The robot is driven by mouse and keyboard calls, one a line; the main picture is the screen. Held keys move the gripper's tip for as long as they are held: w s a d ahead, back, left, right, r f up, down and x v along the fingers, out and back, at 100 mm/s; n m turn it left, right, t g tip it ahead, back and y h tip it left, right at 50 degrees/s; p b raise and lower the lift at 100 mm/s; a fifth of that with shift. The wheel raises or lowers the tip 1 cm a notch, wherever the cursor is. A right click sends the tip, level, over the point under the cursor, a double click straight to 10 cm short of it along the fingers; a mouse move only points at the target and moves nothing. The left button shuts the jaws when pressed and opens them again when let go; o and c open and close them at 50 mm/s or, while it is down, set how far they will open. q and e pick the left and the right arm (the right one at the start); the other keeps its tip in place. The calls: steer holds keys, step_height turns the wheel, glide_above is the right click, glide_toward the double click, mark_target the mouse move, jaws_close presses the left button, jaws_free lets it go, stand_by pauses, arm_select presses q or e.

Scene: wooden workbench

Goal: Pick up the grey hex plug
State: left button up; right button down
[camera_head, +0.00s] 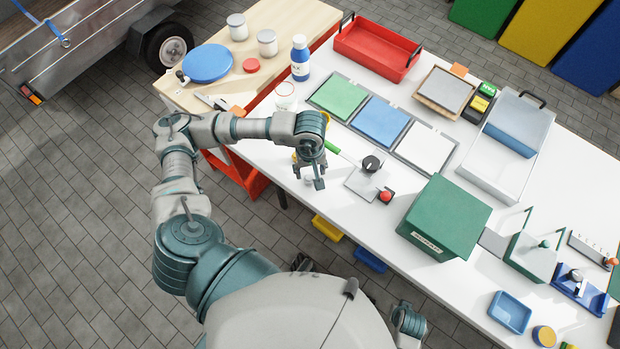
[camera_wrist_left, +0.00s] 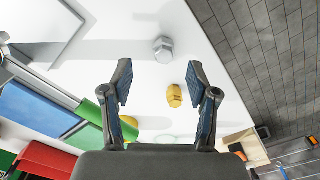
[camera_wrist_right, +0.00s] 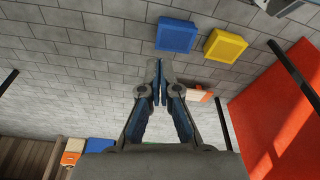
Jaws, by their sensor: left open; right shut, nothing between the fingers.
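The grey hex plug (camera_wrist_left: 163,49) lies on the white tabletop in the left wrist view, just beyond and between my left fingertips, not touching them. My left gripper (camera_wrist_left: 158,80) is open and empty above the table. A yellow plug (camera_wrist_left: 174,95) lies closer, between the fingers' outlines near the right finger. In the head view my left gripper (camera_head: 314,180) hangs over the near table edge and hides part of that area. My right gripper (camera_wrist_right: 157,80) is shut and empty, seen in the right wrist view over the grey paved floor.
A green-handled tool (camera_head: 332,147) and a small plate with a black knob (camera_head: 372,163) lie right of the left gripper. A green box (camera_head: 445,217) stands farther right. Blue (camera_wrist_right: 176,35) and yellow (camera_wrist_right: 225,46) bins show in the right wrist view.

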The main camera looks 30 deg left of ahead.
mark_target(308, 177)
arm_select(q)
steer(key=f, duration=0.5)
steer(key=shift+s+a, duration=0.2)
steer(key=shift+a, duration=0.2)
steer(key=shift+d+f, duration=0.2)
steer(key=shift+d, duration=0.25)
steer(key=shift+c, duration=0.2)
steer(key=c, duration=0.4)
steer(key=shift+a, duration=0.25)
jaws_close()
steer(key=shift+a, duration=0.15)
